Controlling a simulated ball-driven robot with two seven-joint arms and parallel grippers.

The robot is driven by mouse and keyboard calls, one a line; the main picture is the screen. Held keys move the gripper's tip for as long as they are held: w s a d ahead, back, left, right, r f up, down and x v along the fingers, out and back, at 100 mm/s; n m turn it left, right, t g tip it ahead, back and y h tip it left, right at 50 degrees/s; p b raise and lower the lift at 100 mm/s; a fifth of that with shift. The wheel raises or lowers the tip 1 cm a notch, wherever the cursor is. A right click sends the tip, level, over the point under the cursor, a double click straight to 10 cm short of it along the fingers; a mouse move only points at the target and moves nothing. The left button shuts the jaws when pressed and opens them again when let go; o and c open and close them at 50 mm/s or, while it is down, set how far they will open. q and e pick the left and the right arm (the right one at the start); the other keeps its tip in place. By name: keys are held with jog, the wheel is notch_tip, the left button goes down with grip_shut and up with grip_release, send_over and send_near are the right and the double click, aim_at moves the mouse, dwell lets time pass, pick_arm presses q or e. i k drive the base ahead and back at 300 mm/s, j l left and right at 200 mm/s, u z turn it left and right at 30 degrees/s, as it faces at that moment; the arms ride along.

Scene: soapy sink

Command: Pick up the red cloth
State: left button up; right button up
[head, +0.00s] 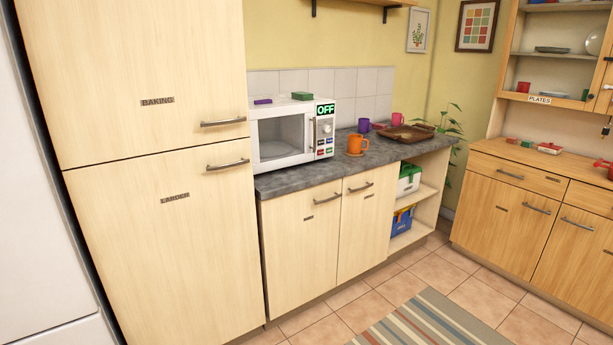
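I cannot make out a red cloth for sure in the head view. A small flat red item (512,140) lies on the wooden sideboard at the right, next to a small green one. A red item with a pale base (549,148) lies further right, and another red item (606,167) is partly cut off by the right edge. They are too small to identify. Neither of my grippers is in view.
A grey worktop (300,180) holds a white microwave (280,138), an orange mug (355,145) and a brown tray (402,134). A tall cupboard (150,230) stands at the left. The tiled floor (400,289) is clear around a striped rug (435,322).

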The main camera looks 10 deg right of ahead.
aim_at(374, 125)
jog(key=i+l+z, duration=0.3)
jog(key=l+z, duration=0.2)
jog(key=i+l+z, duration=0.3)
jog(key=z, duration=0.15)
jog(key=i+l+z, duration=0.15)
jog(key=i+z, duration=0.6)
jog(key=i, duration=1.3)
jog(key=i+l+u, duration=0.1)
jog(key=i, duration=0.7)
jog(key=i+l+u, duration=0.1)
jog(key=i, duration=0.65)
jog(key=l, duration=0.05)
